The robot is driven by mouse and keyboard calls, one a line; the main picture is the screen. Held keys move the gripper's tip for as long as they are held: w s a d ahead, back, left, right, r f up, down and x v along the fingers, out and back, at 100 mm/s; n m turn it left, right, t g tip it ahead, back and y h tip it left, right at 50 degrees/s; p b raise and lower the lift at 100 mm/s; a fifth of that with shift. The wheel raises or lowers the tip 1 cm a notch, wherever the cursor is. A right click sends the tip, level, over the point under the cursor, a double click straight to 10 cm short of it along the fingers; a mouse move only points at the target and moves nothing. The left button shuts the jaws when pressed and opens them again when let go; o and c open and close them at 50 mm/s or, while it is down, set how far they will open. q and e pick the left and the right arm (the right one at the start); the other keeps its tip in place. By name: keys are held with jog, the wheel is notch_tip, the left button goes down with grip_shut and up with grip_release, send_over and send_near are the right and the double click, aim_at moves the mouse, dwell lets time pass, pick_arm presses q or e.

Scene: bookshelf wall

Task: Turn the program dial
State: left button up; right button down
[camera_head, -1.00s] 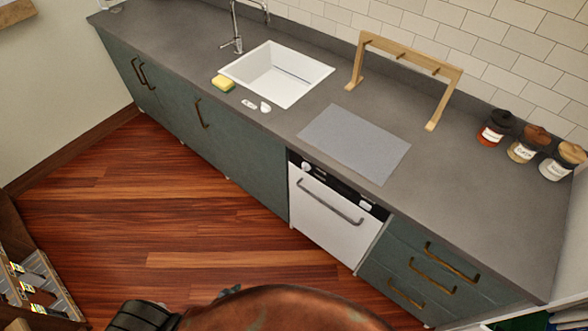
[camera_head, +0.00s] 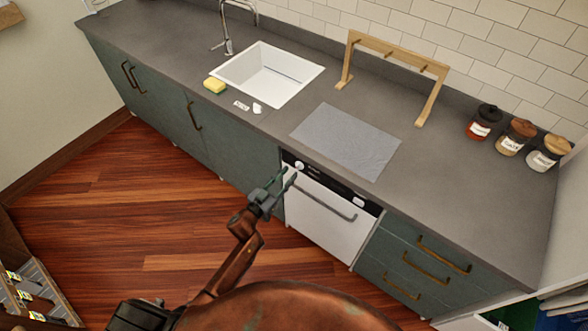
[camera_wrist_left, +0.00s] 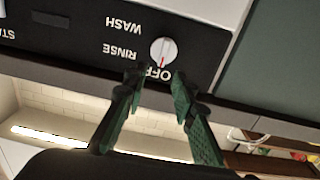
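The white dishwasher (camera_head: 328,220) is built in under the counter, with a black control panel along its top. Its round white program dial (camera_wrist_left: 163,51) shows in the left wrist view, its red mark at OFF; RINSE and WASH are printed around it, upside down in this view. The dial (camera_head: 299,166) is small at the panel's left end in the head view. My left gripper (camera_head: 281,180) is in front of the panel's left end. In the left wrist view its green fingers (camera_wrist_left: 156,76) are apart and empty, just short of the dial. My right gripper is out of view.
A bar handle (camera_head: 325,203) crosses the dishwasher door below the panel. The grey counter (camera_head: 240,130) overhangs above, with a sink (camera_head: 268,75), yellow sponge (camera_head: 215,85), grey mat (camera_head: 347,140), wooden rack (camera_head: 400,62) and jars. The wooden floor in front is clear.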

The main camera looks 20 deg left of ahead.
aim_at(298, 167)
pick_arm(q)
jog(key=shift+x, duration=2.1)
jog(key=shift+c, duration=0.2)
grip_shut()
